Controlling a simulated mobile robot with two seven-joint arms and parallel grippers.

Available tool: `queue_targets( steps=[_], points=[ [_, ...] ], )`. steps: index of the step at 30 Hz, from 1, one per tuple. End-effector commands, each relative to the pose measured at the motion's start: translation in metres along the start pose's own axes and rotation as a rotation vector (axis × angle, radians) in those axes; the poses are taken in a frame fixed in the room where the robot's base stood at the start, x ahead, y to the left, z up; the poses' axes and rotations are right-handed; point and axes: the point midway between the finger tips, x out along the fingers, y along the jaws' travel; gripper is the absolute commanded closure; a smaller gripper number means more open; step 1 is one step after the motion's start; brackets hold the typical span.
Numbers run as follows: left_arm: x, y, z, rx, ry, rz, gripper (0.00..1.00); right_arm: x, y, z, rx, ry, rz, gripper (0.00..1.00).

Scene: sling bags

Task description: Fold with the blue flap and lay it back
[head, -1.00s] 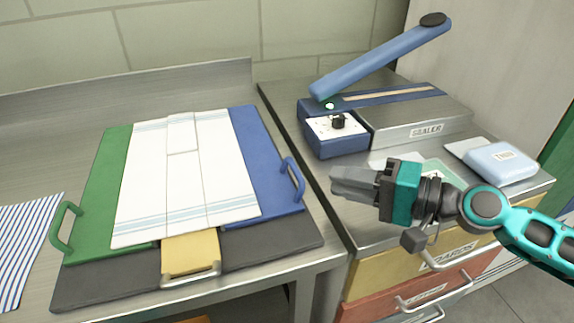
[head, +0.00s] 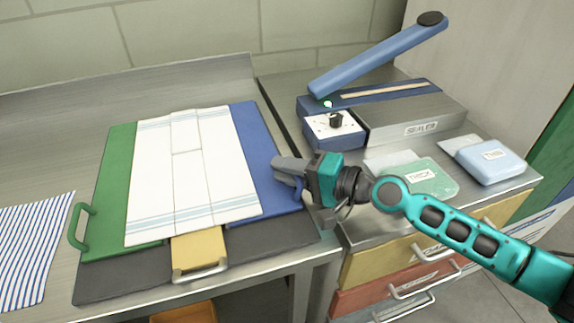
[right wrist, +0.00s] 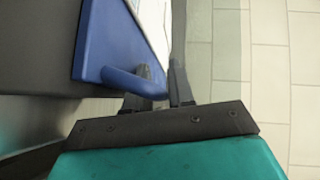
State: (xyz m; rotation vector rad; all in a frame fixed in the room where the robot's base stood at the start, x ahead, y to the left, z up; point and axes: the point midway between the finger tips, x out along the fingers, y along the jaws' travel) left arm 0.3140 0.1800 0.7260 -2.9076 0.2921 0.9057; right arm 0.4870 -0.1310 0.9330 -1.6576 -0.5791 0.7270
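The blue flap (head: 256,150) lies flat on the right side of the folding board, partly under the white cloth (head: 190,185) with pale blue stripes. Its blue handle (head: 297,192) is at its right edge. My right gripper (head: 275,169) is at this handle, its fingers slightly apart and partly covering it. In the right wrist view, the handle (right wrist: 122,82) of the blue flap (right wrist: 104,48) reaches the fingers (right wrist: 160,68). A gap shows between the fingertips; no firm hold is visible. My left gripper is not in view.
The green flap (head: 108,190) and yellow flap (head: 198,248) lie flat on the dark board (head: 130,285). A striped cloth (head: 30,245) lies at left. The sealer (head: 410,120), with its arm raised, and a blue packet (head: 490,162) stand on the right counter.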

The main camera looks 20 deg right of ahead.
Motion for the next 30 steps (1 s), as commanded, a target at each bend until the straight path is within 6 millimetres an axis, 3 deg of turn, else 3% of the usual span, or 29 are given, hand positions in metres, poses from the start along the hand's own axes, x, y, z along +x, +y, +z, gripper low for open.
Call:
queue_targets(
  steps=[7,15,30],
  points=[
    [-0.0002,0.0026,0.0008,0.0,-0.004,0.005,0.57,0.0008,0.0,0.0002,0.0,0.0,0.0,0.77],
    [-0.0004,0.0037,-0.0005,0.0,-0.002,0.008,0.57,0.0005,0.0001,0.0,-0.001,0.0,0.0,1.0],
    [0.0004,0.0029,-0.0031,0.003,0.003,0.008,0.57,0.0008,-0.0002,-0.0009,-0.001,0.0,0.0,1.0]
  ],
)
